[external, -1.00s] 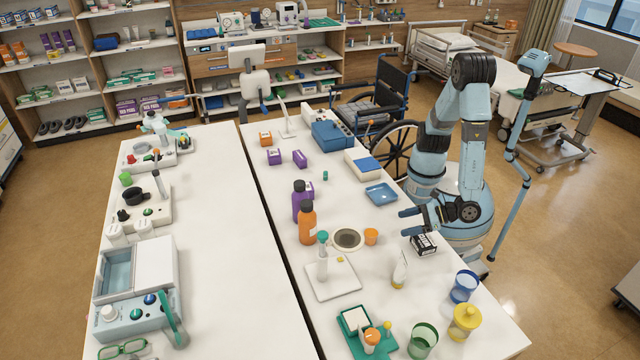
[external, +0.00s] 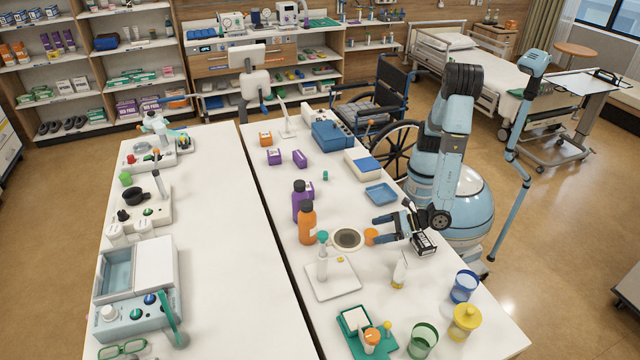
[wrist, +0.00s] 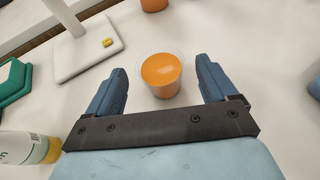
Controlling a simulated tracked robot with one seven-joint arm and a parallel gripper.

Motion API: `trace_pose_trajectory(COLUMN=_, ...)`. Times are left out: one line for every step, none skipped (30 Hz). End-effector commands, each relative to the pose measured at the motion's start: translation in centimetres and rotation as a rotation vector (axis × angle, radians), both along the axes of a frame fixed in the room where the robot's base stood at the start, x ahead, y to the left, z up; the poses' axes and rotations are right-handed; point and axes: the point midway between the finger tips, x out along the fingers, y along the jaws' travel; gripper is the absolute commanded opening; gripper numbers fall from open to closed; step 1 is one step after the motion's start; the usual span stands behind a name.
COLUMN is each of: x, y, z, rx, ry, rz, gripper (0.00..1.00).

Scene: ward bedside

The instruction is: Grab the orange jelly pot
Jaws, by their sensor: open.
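The orange jelly pot (external: 371,236) is a small clear cup with orange contents, standing upright on the white table. In the wrist view the orange jelly pot (wrist: 161,75) sits between and slightly beyond the tips of my two blue fingers. My gripper (external: 379,229) is low over the table at the pot's right side. It also shows in the wrist view (wrist: 160,80), open, with a gap on both sides of the pot. I cannot tell exactly how deep the pot is between the fingers.
A round dark-centred disc (external: 347,239) lies just left of the pot. A white stand (external: 332,279) is in front-left, and an orange bottle (external: 307,223) stands farther left. A small tube (external: 399,273) stands near my wrist. A blue tray (external: 381,194) lies behind.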

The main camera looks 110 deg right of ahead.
Motion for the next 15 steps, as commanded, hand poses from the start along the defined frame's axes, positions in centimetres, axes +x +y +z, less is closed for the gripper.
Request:
trace_pose_trajectory(x=0.7, y=-0.4, z=-0.2, rx=-0.001, ry=0.000, rz=-0.004, gripper=0.86)
trace_pose_trajectory(x=1.1, y=-0.5, z=-0.3, rx=-0.001, ry=0.001, rz=-0.004, gripper=0.86)
trace_pose_trajectory(x=1.6, y=-0.8, z=-0.4, rx=-0.001, ry=0.001, rz=-0.004, gripper=0.86)
trace_pose_trajectory(x=2.0, y=-0.9, z=-0.6, rx=-0.001, ry=0.001, rz=-0.004, gripper=0.86)
trace_pose_trajectory(x=2.3, y=-1.0, z=-0.8, rx=-0.002, ry=0.001, rz=-0.003, gripper=0.86)
trace_pose_trajectory(x=2.7, y=-1.2, z=-0.9, rx=-0.002, ry=0.001, rz=-0.001, gripper=0.86)
trace_pose_trajectory(x=2.9, y=-1.3, z=-1.0, rx=-0.002, ry=0.001, rz=-0.001, gripper=0.86)
trace_pose_trajectory(x=3.1, y=-1.4, z=-1.1, rx=-0.002, ry=0.001, rz=-0.002, gripper=0.86)
trace_pose_trajectory(x=3.2, y=-1.5, z=-1.2, rx=-0.002, ry=0.001, rz=-0.002, gripper=0.86)
trace_pose_trajectory(x=3.3, y=-1.5, z=-1.2, rx=0.000, ry=0.001, rz=-0.002, gripper=0.86)
trace_pose_trajectory(x=3.3, y=-1.5, z=-1.2, rx=-0.001, ry=0.000, rz=-0.002, gripper=0.86)
trace_pose_trajectory(x=3.3, y=-1.5, z=-1.2, rx=-0.001, ry=0.000, rz=-0.002, gripper=0.86)
trace_pose_trajectory(x=3.3, y=-1.5, z=-1.2, rx=0.000, ry=0.000, rz=-0.001, gripper=0.86)
trace_pose_trajectory(x=3.3, y=-1.5, z=-1.2, rx=0.000, ry=0.000, rz=-0.001, gripper=0.86)
trace_pose_trajectory(x=3.3, y=-1.5, z=-1.2, rx=0.000, ry=0.000, rz=-0.001, gripper=0.86)
